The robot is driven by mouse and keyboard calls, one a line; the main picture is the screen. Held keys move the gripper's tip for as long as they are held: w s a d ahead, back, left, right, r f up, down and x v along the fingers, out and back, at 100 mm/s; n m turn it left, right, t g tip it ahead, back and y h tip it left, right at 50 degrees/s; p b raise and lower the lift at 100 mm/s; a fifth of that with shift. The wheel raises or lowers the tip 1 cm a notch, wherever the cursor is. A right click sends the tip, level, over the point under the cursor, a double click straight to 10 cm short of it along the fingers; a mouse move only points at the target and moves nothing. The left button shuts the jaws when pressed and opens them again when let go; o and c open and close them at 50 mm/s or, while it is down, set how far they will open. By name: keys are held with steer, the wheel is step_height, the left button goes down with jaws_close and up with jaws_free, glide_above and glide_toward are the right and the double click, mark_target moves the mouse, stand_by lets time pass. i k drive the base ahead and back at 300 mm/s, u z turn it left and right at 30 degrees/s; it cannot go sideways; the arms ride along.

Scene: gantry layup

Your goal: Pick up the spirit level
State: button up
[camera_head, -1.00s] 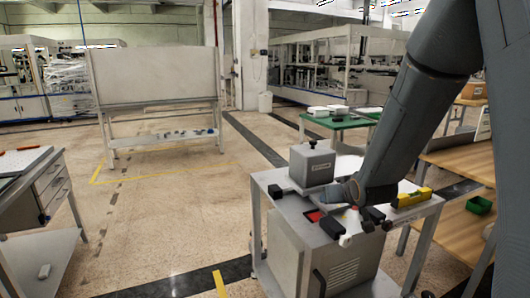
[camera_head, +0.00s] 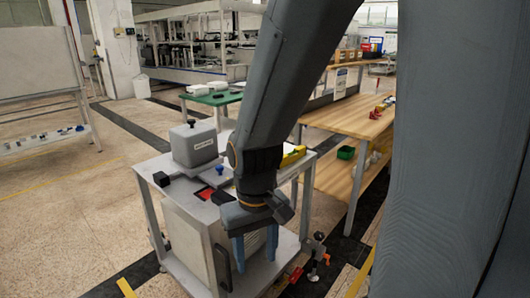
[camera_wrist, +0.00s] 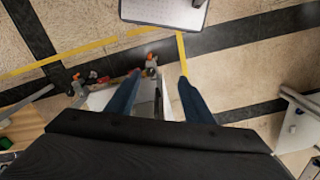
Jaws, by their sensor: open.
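The yellow spirit level (camera_head: 294,155) lies on the back right of the grey machine cart's top (camera_head: 152,170) in the head view, partly hidden behind my arm. My gripper (camera_head: 255,246) hangs at the cart's front side, nearer to me than the level, with its blue fingers pointing down. In the wrist view my gripper (camera_wrist: 160,88) has its two fingers spread with nothing held between them. I cannot make out the spirit level in the wrist view.
A grey box-shaped unit (camera_head: 194,144), a black block (camera_head: 161,179) and a red square (camera_head: 206,193) are on the cart top. Red and black clamps (camera_head: 316,256) stand at its lower right. A wooden bench (camera_head: 352,118) is behind right. Open floor lies left.

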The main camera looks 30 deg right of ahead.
mark_target(300, 151)
steer(key=z, duration=0.55)
steer(key=k, duration=0.65)
steer(key=z, duration=1.1)
steer(key=i, duration=0.85)
steer(key=z, duration=0.4)
steer(key=i, duration=0.9)
steer(key=u, duration=1.1)
steer(key=i, duration=0.85)
steer(key=u, duration=0.95)
